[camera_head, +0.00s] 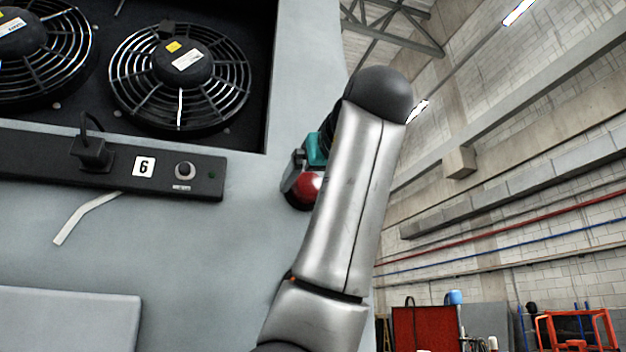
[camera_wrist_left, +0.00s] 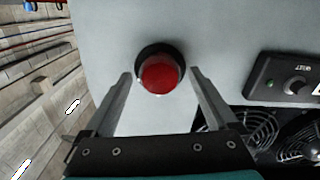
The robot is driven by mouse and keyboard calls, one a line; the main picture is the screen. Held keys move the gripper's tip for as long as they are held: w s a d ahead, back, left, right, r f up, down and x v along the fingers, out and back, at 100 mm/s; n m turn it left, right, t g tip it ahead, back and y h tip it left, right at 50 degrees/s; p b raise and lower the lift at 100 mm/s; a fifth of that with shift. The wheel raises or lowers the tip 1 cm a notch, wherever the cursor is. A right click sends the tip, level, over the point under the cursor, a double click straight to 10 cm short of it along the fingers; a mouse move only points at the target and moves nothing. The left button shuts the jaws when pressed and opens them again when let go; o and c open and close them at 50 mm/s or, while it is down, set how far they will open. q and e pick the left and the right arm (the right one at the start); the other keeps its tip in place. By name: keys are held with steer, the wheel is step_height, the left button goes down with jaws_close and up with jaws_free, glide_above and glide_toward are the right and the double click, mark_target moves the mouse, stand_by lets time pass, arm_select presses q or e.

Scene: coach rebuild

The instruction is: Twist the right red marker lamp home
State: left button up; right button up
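The right red marker lamp (camera_head: 308,188) sits on the grey panel, right of the fan bay, partly hidden by my left arm in the head view. In the left wrist view the lamp (camera_wrist_left: 160,73) is a red dome in a black round base. My left gripper (camera_head: 294,182) is at the lamp. In the left wrist view its fingertips (camera_wrist_left: 160,74) stand on either side of the dome, with a narrow gap visible at each side. Whether the lamp is seated cannot be told. My right gripper is in neither view.
Left of the lamp is a black control strip (camera_head: 130,166) with a knob, a plug and a label 6. Above it is a recessed bay with two caged fans (camera_head: 180,75). A loose pale strip (camera_head: 85,217) hangs below. The panel around the lamp is clear.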

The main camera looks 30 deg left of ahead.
arm_select(q)
steer(key=c, duration=1.2)
steer(key=shift+m, duration=0.4)
steer(key=m+b, duration=0.1)
steer(key=m, duration=0.3)
steer(key=shift+m, duration=0.4)
steer(key=m+b, duration=0.1)
steer(key=m, duration=0.5)
steer(key=shift+m, duration=0.3)
steer(key=o, duration=1.4)
steer(key=shift+c, duration=0.2)
steer(key=b+v, duration=0.3)
steer(key=v, duration=1.2)
steer(key=shift+b, duration=0.35)
